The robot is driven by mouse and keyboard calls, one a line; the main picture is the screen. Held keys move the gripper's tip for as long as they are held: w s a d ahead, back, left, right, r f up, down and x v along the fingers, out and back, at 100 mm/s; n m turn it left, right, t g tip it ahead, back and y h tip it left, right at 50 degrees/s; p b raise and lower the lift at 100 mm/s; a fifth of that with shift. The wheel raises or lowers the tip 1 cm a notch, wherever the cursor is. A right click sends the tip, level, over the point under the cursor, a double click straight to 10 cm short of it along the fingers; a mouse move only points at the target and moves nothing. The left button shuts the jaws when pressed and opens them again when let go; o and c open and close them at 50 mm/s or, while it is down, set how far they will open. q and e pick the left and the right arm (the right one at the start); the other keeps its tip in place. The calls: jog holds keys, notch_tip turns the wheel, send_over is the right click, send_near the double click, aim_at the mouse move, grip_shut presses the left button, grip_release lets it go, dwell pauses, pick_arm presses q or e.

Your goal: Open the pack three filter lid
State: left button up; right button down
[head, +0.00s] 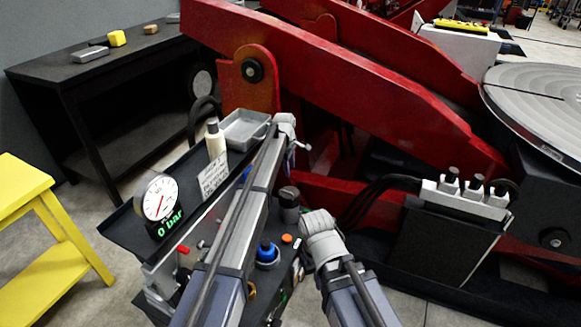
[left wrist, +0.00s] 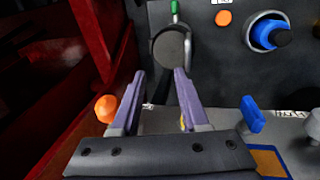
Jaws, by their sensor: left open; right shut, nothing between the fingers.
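A dark round lid with a pale rim (left wrist: 171,47) shows in the left wrist view. It tops a dark cylinder (head: 289,198) on the panel in the head view. My left gripper (left wrist: 158,72) is open and empty, its purple fingers pointing toward the lid. The right fingertip overlaps the lid's lower edge in the picture; I cannot tell whether it touches. In the head view my left gripper (head: 291,158) is above the cylinder and partly hidden by its arm. My right gripper (head: 306,258) is shut and empty, low by the panel, its fingers mostly hidden.
An orange button (left wrist: 223,17) and a blue knob (left wrist: 268,36) lie right of the lid. A green-tipped part (left wrist: 175,10) stands just above it. An orange knob (left wrist: 105,108) is left of my fingers. A gauge (head: 158,199) reads 0 bar. Red beams (head: 340,70) rise behind.

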pick_arm(q)
jog(key=shift+s+a+r+p, duration=0.1)
jog(key=shift+s+r+p, duration=0.1)
jog(key=shift+r+p, duration=0.7)
pick_arm(e)
notch_tip(320, 180, up, 2)
jog(key=shift+r, duration=0.15)
pick_arm(q)
jog(key=shift+r, duration=0.2)
